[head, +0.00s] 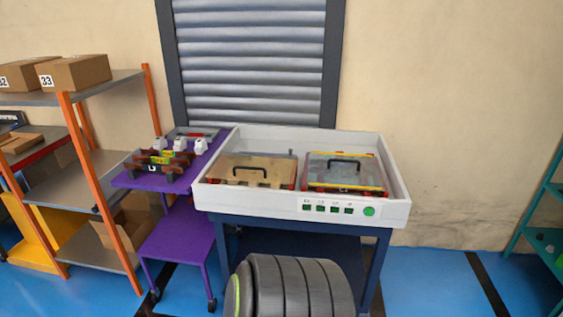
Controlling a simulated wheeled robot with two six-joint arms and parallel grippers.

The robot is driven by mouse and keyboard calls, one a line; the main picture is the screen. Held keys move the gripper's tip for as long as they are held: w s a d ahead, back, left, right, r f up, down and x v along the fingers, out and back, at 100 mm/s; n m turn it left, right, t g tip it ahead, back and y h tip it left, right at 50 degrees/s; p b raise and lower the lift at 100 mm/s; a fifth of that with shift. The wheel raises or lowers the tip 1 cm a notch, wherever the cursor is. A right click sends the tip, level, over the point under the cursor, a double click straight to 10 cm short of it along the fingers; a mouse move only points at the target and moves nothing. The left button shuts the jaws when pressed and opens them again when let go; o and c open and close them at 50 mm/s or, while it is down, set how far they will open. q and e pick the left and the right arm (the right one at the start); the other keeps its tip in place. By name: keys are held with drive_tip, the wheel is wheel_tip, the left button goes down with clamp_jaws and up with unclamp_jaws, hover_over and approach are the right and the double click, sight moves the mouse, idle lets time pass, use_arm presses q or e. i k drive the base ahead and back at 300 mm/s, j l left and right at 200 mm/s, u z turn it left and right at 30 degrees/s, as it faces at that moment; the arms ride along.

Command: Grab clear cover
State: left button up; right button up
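Two flat panels with black handles lie in the white tray of the bench machine (290,202). I cannot tell for certain which is the clear cover, or whether both are. Both handles are free, with nothing touching them. Neither of my grippers shows in the head view.
A purple cart (181,232) with red-black fixtures and white items stands left of the machine. An orange-post shelf (108,213) with cardboard boxes (75,72) is farther left. Green buttons are on the machine's front. A green rack (541,225) stands at far right. Blue floor (430,285) is open right of the machine.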

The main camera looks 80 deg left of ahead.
sight(325, 170)
drive_tip(key=u, duration=2.65)
